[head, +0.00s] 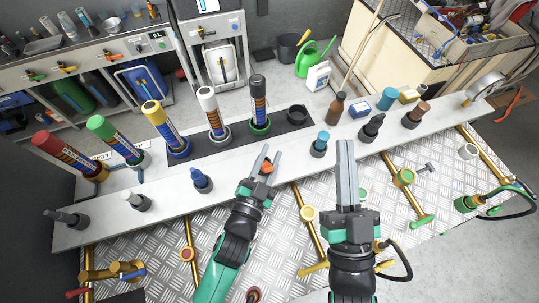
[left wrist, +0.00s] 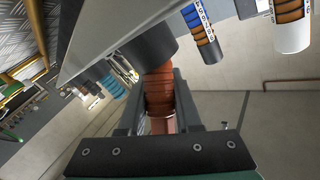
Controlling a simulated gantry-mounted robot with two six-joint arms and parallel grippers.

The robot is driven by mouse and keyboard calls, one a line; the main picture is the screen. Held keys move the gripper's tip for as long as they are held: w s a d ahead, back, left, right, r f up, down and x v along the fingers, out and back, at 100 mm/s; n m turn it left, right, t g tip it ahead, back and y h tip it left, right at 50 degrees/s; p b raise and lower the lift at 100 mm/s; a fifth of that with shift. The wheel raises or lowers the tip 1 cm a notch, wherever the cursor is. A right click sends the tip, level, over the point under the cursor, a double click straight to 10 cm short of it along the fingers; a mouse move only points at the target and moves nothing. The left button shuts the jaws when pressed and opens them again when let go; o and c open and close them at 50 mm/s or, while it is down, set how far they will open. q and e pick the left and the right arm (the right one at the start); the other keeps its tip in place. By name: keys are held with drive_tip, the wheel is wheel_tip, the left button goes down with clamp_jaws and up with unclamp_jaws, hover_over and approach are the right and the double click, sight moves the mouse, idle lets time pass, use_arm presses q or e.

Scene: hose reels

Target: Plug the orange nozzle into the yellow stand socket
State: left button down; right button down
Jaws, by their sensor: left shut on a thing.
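My left gripper (head: 267,163) is shut on the orange nozzle (head: 267,168) near the bench's front edge. In the left wrist view the ribbed orange-brown nozzle (left wrist: 158,95) sits between the jaws. Its far end meets or passes behind a dark grey cylinder (left wrist: 148,45); I cannot tell whether they are joined. A yellow-capped striped column (head: 160,125) stands in a blue base at the back left of the bench. I cannot tell which part is the yellow stand socket. My right gripper (head: 346,148) looks shut and empty, above the bench's front edge.
The long grey bench (head: 107,207) also carries red, green, white and black-capped columns. A dark empty ring (head: 297,115), a blue fitting (head: 201,181), a teal bottle (head: 319,143) and a brown bottle (head: 335,107) stand on it. Brass pipes (head: 306,213) cross the floor in front.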

drive_tip(key=s+d+r+t, duration=0.1)
drive_tip(key=d+r, duration=0.3)
drive_tip(key=r, duration=1)
drive_tip(key=s+d+r+t, duration=0.1)
drive_tip(key=d+r+t, duration=0.2)
drive_tip(key=r, duration=1.2)
drive_tip(key=shift+d+r+n+t+h, duration=0.3)
drive_tip(key=shift+d+t+h, duration=0.1)
drive_tip(key=shift+d, duration=0.25)
use_arm(q)
drive_tip(key=shift+r, duration=0.15)
